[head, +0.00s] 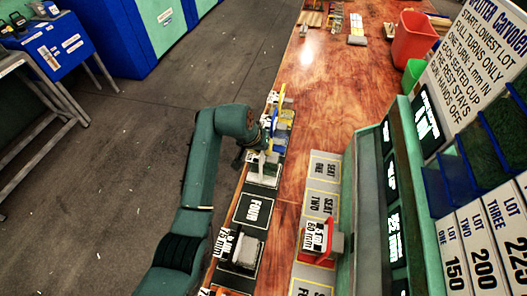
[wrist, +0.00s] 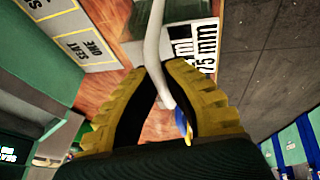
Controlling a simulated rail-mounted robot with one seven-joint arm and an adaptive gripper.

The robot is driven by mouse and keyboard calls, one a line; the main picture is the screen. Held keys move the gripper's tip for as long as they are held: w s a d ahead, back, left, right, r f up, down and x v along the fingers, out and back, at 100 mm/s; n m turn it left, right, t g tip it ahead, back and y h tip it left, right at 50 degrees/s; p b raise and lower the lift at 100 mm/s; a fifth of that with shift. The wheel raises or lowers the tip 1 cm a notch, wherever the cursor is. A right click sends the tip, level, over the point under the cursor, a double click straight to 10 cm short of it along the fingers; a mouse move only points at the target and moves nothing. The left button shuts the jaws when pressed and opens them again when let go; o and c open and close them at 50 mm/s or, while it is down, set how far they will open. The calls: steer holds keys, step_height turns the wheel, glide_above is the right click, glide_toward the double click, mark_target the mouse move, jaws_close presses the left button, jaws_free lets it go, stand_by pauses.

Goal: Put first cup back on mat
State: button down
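My gripper (wrist: 155,72) has yellow ridged fingers with black pads, and their tips close on a slim white curved piece (wrist: 153,40). In the head view my gripper (head: 268,128) is over the table's left edge, beside a white upright piece (head: 262,165) on a dark mat. A card reading "75 mm" (wrist: 205,42) is next to the white piece in the wrist view. Two labelled grey mats, SEAT ONE (head: 325,167) and SEAT TWO (head: 322,203), lie to the right. I cannot tell which item is the first cup; my arm and fingers hide part of that area.
The dark FOUR mat (head: 253,210) is bare. The table's (head: 335,90) middle is clear. A red bin (head: 413,38) stands behind.

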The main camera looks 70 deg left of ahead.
steer(key=shift+w+f, duration=0.1)
steer(key=shift+f, duration=0.1)
steer(key=c, duration=1.2)
jaws_free()
steer(key=shift+c, duration=0.2)
steer(key=shift+r, duration=0.4)
steer(key=p+v, duration=0.2)
steer(key=v, duration=0.9)
steer(key=shift+s+r, duration=0.15)
steer(key=shift+s, duration=0.15)
